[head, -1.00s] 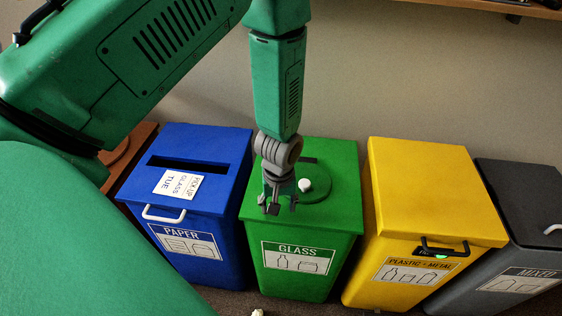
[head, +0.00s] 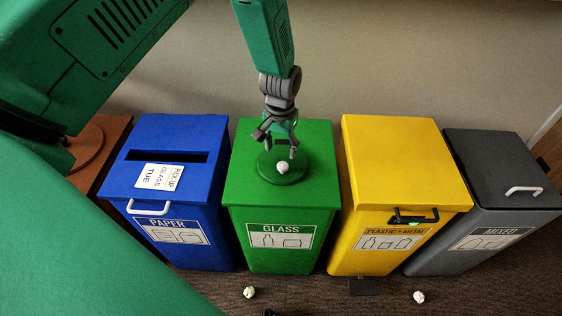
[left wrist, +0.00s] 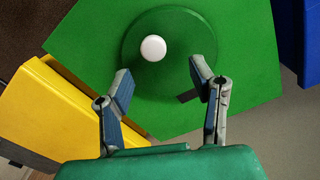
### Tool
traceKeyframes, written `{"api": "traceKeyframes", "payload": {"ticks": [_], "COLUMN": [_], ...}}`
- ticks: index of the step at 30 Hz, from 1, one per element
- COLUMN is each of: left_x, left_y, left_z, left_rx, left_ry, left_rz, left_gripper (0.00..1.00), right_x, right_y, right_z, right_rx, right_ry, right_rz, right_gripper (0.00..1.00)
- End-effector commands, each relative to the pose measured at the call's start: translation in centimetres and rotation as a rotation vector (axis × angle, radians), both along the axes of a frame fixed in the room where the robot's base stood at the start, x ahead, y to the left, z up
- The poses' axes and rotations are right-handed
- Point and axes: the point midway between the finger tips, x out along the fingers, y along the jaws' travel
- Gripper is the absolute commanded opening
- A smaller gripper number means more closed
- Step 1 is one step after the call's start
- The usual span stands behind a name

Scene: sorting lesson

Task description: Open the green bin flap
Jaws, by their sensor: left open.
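The green bin labelled GLASS (head: 236,205) stands between the blue and yellow bins. Its lid carries a round green flap (head: 265,170) with a white knob (head: 282,167), and the flap looks closed. My left gripper (head: 277,146) is open and empty above the flap, just behind the knob in the head view. In the left wrist view the flap (left wrist: 188,38) and the knob (left wrist: 153,47) show beyond the two spread fingertips (left wrist: 160,72). No finger visibly touches the knob. My right gripper is not in view.
A blue PAPER bin (head: 117,180) with a slot and a paper sign (head: 160,176) stands left. A yellow PLASTIC + METAL bin (head: 400,150) and a grey MIXED bin (head: 490,165) stand right. White crumpled bits (head: 249,292) lie on the floor in front.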

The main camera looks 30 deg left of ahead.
Motion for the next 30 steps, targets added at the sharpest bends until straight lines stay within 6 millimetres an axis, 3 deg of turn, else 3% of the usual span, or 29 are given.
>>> {"api": "traceKeyframes", "payload": {"ticks": [3,9,21,22,26,30], "left_x": [-0.1,0.0,0.0,0.0,0.0,0.0], "left_y": [-0.3,-0.1,0.0,0.0,0.0,0.0], "left_z": [-2.5,-5.1,-5.9,-5.9,-5.9,-5.8], "left_rx": [0.002,0.000,-0.001,-0.001,0.001,0.001], "left_ry": [0.002,0.001,-0.001,-0.001,-0.001,-0.001], "left_rz": [-0.001,0.000,0.000,0.000,0.000,0.001], "left_gripper": [0.50,0.50,0.50,0.46,0.00,0.00], "right_x": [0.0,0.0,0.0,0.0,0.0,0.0], "right_y": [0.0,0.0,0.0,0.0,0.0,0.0], "right_z": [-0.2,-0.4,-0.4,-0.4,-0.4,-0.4], "right_rx": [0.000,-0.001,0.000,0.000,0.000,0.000], "right_ry": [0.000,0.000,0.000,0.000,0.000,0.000], "right_rz": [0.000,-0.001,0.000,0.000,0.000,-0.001], "right_gripper": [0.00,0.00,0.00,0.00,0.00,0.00]}}
